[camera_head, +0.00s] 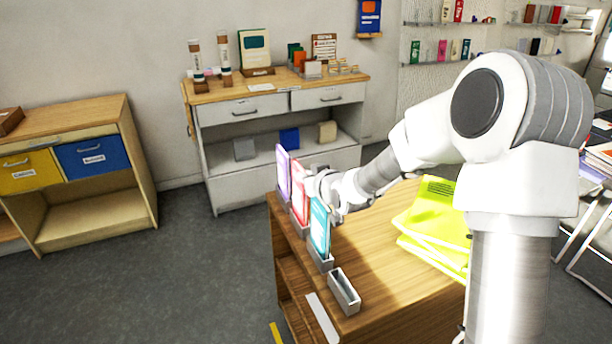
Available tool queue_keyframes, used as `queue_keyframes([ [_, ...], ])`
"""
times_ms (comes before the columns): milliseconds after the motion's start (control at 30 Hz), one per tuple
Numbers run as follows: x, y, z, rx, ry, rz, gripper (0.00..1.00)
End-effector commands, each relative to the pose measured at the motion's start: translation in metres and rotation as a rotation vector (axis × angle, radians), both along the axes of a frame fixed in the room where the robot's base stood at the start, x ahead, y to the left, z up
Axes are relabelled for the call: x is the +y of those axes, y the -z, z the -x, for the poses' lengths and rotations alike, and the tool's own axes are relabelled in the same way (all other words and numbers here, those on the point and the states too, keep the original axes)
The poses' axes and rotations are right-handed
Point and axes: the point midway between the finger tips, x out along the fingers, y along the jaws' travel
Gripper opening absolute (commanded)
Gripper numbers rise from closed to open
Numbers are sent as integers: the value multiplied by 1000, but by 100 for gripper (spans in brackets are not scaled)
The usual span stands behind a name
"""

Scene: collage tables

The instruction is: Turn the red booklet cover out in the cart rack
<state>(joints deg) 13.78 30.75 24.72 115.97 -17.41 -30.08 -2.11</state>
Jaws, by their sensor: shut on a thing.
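The red booklet (299,196) stands upright in a grey holder of the rack along the left edge of the wooden cart (385,270). A purple booklet (283,172) stands behind it and a teal booklet (319,228) in front of it. My gripper (313,186) is at the right edge of the red booklet and is shut on it. The fingertips are small here and partly hidden by the gripper body. I cannot tell clearly which face of the red booklet is its cover.
The nearest grey holder (344,291) is empty. Yellow-green folders (438,222) lie on the cart top to the right of the rack. A white cabinet (235,190) stands behind, and a wooden unit (100,205) stands at left. Grey floor lies between them.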

Motion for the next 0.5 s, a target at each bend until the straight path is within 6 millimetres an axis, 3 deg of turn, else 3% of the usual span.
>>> queue_keyframes([
  [500,0,13,0,-1,0,0,0],
])
